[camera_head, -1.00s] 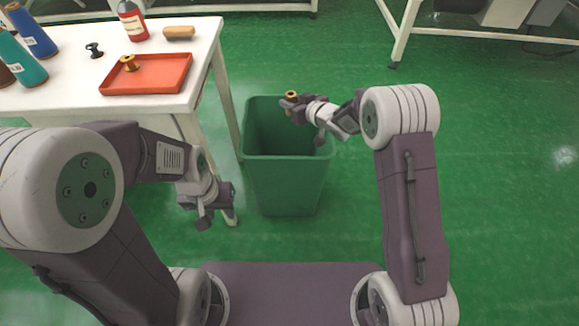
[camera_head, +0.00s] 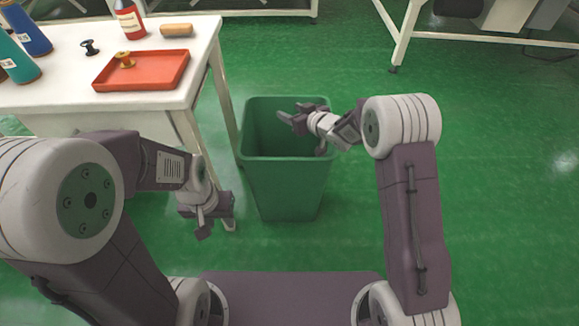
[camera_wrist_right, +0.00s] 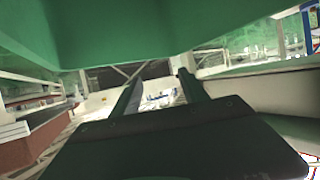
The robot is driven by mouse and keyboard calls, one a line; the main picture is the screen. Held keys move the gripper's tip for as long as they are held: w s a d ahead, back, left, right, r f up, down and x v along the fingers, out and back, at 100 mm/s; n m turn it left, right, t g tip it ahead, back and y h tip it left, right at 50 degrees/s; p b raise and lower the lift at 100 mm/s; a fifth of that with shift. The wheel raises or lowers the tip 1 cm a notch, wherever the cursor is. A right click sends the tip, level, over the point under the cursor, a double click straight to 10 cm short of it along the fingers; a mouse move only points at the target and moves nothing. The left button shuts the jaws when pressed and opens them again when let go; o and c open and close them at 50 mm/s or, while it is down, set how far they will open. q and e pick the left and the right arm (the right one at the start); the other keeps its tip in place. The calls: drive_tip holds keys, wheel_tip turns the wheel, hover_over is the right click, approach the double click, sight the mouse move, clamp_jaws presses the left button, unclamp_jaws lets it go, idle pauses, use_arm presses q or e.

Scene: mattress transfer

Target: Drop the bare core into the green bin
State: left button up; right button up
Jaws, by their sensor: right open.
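The green bin (camera_head: 285,188) stands on the floor right of the white table. My right gripper (camera_head: 290,112) is over the bin's opening, open and empty. Its two spread fingers (camera_wrist_right: 158,92) show in the right wrist view with nothing between them, and a green surface, probably the bin's wall, fills the top. The gold core it held earlier is not visible now; the inside of the bin is dark and its bottom is hidden.
The white table (camera_head: 60,92) also holds a black spool (camera_head: 90,47), a red bottle (camera_head: 130,22), a tan roll (camera_head: 176,30) and several blue and teal cones at the left. The green floor right of the bin is free. Another bench (camera_head: 480,38) stands at the back right.

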drive_tip(key=p+v, duration=0.3)
drive_tip(key=v, duration=0.5)
drive_tip(key=shift+s+d, duration=0.15)
drive_tip(key=shift+s, duration=0.05)
drive_tip(key=shift+r, duration=0.1)
